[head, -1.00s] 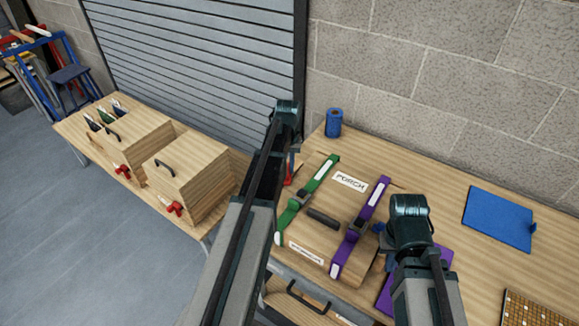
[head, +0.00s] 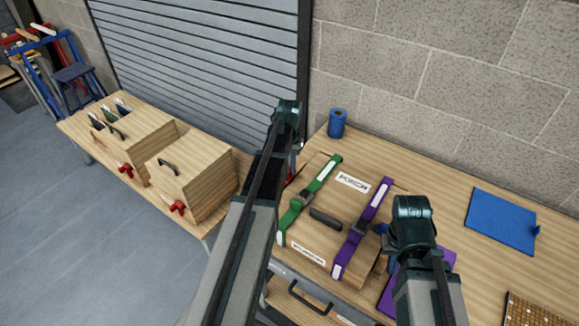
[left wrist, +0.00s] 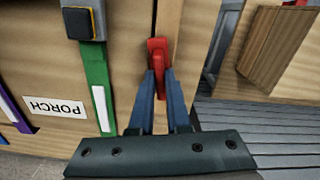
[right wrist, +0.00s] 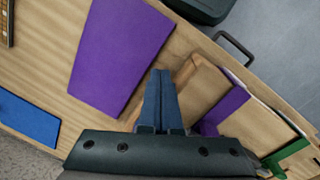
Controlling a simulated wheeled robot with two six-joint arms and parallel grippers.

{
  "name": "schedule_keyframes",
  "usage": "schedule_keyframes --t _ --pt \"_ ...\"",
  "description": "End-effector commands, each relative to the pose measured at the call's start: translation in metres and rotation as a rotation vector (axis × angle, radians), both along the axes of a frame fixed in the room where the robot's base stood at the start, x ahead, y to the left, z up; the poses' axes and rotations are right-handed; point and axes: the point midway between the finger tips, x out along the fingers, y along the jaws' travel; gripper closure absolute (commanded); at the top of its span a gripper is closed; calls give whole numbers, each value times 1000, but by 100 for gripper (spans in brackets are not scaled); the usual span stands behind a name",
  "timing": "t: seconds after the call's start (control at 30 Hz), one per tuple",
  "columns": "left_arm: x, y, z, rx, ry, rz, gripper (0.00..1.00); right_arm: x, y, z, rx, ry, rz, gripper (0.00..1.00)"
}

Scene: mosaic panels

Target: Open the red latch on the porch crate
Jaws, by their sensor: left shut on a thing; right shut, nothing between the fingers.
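The porch crate (head: 332,198) is a wooden box with a PORCH label, a green strap (head: 313,192), a purple strap (head: 365,225) and a black handle. It stands on the bench. In the left wrist view the red latch (left wrist: 157,50) is on the crate's side, beside the green strap. My left gripper (left wrist: 159,74) is shut on the red latch; in the head view my arm mostly hides this spot. My right gripper (right wrist: 160,72) is shut and empty, beside the crate's purple-strap side. How far the latch is turned is hard to tell.
A purple panel (right wrist: 120,55) lies beside the crate, near my right gripper. A blue panel (head: 502,220) lies farther right and a blue roll (head: 337,123) stands behind. Another bench at left holds wooden boxes (head: 192,170) with red latches.

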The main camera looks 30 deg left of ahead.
Motion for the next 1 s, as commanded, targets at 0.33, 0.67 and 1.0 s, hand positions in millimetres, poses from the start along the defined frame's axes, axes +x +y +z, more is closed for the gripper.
schedule_keyframes --t 0.33,0.67,1.0 --pt "0 0 0 0 0 1 55 0 0 0 0 0 0 100" --pt "0 0 3 0 0 1 55 0 0 3 0 0 0 100" --pt "0 0 36 0 0 1 55 0 0 36 1 0 -7 100"
